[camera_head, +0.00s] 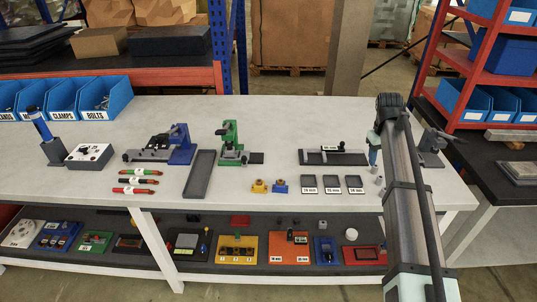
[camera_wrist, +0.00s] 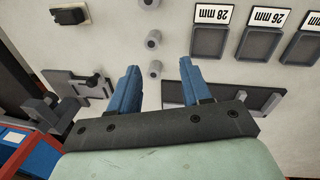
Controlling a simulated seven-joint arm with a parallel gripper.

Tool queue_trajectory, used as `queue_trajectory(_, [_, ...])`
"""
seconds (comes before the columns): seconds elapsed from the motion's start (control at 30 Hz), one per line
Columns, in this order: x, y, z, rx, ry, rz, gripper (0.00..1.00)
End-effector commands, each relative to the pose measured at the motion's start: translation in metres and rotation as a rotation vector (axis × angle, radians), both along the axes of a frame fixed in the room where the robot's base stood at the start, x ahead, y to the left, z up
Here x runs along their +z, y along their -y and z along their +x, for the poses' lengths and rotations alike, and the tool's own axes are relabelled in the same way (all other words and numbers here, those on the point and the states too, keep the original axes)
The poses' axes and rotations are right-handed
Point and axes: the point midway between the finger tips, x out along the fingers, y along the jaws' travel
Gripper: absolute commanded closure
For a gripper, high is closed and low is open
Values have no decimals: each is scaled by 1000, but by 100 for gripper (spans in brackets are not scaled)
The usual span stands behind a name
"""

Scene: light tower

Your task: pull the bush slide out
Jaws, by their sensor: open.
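I cannot tell for certain which part is the bush slide. A long dark fixture (camera_head: 333,157) with a rail and a small labelled block on top stands on the bench left of my gripper. It also shows partly in the wrist view (camera_wrist: 264,98), where my gripper hides some of it. Several small grey bushes stand on the bench; one (camera_wrist: 153,39) is beyond my fingers in the wrist view.
Grey trays marked 28 mm (camera_wrist: 209,42) and 26 mm (camera_wrist: 258,44) lie beside the bushes, with a third next to them. A grey clamp-like device (camera_head: 432,143) stands right of my arm. Green (camera_head: 232,142) and blue (camera_head: 181,145) fixtures stand further left.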

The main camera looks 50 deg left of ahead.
Motion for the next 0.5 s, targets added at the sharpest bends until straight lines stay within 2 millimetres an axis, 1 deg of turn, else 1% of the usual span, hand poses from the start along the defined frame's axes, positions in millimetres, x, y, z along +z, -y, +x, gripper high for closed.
queue_trajectory(0.03, [4, -27, -15, 22, 11, 22, 52])
queue_trajectory(0.07, [7, -42, -23, 33, 18, 36, 52])
queue_trajectory(0.1, [10, -61, -35, 47, 25, 53, 52])
queue_trajectory(0.17, [15, -90, -52, 67, 37, 81, 52])
queue_trajectory(0.2, [18, -108, -65, 81, 42, 100, 52])
queue_trajectory(0.27, [22, -135, -85, 101, 50, 130, 52])
queue_trajectory(0.3, [26, -153, -99, 113, 54, 148, 52])
queue_trajectory(0.37, [31, -179, -121, 134, 60, 179, 52])
queue_trajectory(0.4, [35, -196, -136, 146, 61, 200, 52])
queue_trajectory(0.47, [41, -220, -160, 165, 65, 230, 52])
queue_trajectory(0.5, [44, -235, -176, 177, 66, 249, 52])
